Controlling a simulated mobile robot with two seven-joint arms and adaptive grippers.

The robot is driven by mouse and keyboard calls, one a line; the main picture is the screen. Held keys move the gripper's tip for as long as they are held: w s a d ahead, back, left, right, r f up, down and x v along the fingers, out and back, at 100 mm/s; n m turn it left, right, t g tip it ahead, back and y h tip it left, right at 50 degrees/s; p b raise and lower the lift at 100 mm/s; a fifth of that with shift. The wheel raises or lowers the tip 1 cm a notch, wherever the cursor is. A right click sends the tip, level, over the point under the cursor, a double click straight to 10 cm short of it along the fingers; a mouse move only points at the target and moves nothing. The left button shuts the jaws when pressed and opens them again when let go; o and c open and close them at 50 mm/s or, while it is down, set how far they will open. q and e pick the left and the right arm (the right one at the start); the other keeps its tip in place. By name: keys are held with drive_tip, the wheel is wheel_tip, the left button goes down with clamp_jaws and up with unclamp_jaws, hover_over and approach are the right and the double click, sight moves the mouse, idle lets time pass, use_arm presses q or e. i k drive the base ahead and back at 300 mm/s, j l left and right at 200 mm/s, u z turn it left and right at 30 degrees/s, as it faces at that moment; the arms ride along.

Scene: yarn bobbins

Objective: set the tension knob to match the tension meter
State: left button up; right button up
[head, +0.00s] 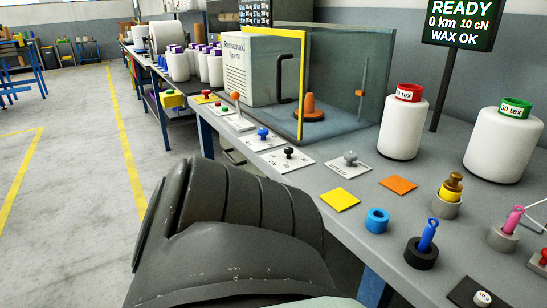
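A black knob (288,153) stands on a white plate (277,161) with small lettering that looks like "cN"; its exact setting is too small to read. A dark display (460,24) at the upper right reads "READY, 0 km, 10 cN, WAX OK". A white-topped round piece (483,298) with a small number on it shows at the bottom edge, partly cut off. A large dark grey link of my arm fills the lower middle. Neither of my grippers is in view.
A grey knob (350,157) on a "SPEED" plate and a blue knob (263,133) flank the black one. White bobbins with red (400,125) and green (500,145) tops stand behind. Yellow (340,199) and orange (398,185) squares, a blue ring (377,220) and pegged holders lie in front.

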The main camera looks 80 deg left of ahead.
sight(288, 150)
drive_tip(key=u, duration=2.4)
